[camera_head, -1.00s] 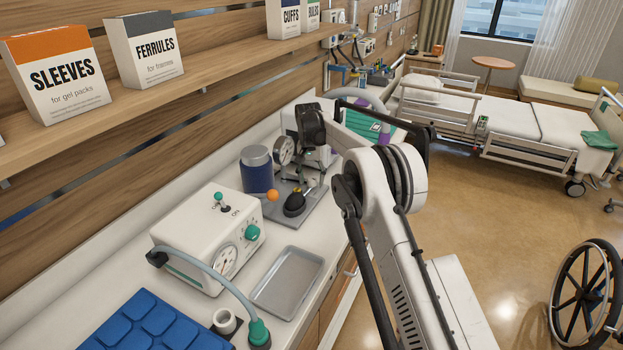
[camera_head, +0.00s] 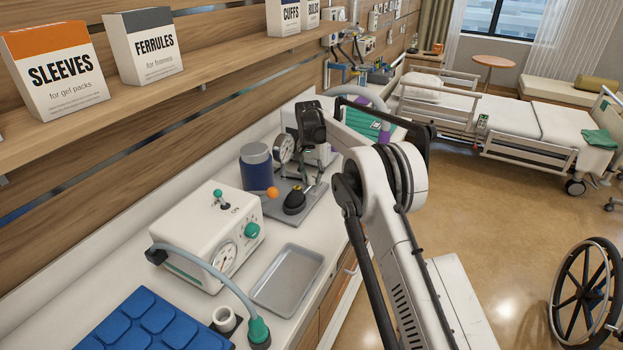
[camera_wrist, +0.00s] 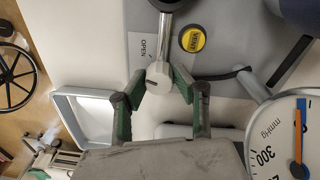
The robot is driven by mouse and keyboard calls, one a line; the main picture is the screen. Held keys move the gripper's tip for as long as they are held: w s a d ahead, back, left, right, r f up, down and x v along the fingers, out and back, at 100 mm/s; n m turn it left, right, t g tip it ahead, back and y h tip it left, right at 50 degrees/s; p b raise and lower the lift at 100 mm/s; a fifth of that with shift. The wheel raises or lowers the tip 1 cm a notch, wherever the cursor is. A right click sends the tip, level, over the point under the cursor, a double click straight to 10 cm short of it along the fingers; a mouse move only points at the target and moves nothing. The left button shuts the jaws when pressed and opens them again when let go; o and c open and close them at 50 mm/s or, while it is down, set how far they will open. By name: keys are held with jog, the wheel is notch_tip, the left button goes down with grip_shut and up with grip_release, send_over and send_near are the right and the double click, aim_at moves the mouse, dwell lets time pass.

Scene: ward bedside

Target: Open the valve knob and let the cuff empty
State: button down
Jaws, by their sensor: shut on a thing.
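The valve knob (camera_wrist: 158,76) is a pale piece with a dark mark on the end of a shiny metal stem, in the wrist view. My gripper (camera_wrist: 160,84) has its green-padded fingers closed on either side of it. In the head view my gripper (camera_head: 310,168) is a small dark shape above the grey base plate (camera_head: 302,222), and the knob cannot be made out there. A blue cylinder with a grey top (camera_head: 256,172), possibly bearing the cuff, stands left of the gauge (camera_head: 283,149). The wrist view shows part of the gauge dial (camera_wrist: 268,135), marked mmHg, with an orange needle.
An OPEN label (camera_wrist: 143,47) and a yellow button (camera_wrist: 193,39) lie near the knob. A black bulb (camera_head: 294,204) rests on the plate. A white box with a dial (camera_head: 200,240) and an empty metal tray (camera_head: 287,279) stand nearer. The wooden shelf (camera_head: 130,105) overhangs the counter.

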aim_at(311, 175)
jog(key=m+b, duration=0.2)
jog(key=shift+f+m, duration=0.1)
jog(key=shift+m, duration=0.2)
jog(key=shift+m+b, duration=0.65)
jog(key=shift+m, duration=0.55)
jog(key=c, duration=1.4)
grip_release()
jog(key=shift+r, duration=0.25)
notch_tip(311, 175, up, 12)
jog(key=shift+w+a+f, duration=0.1)
jog(key=shift+w+a, duration=0.05)
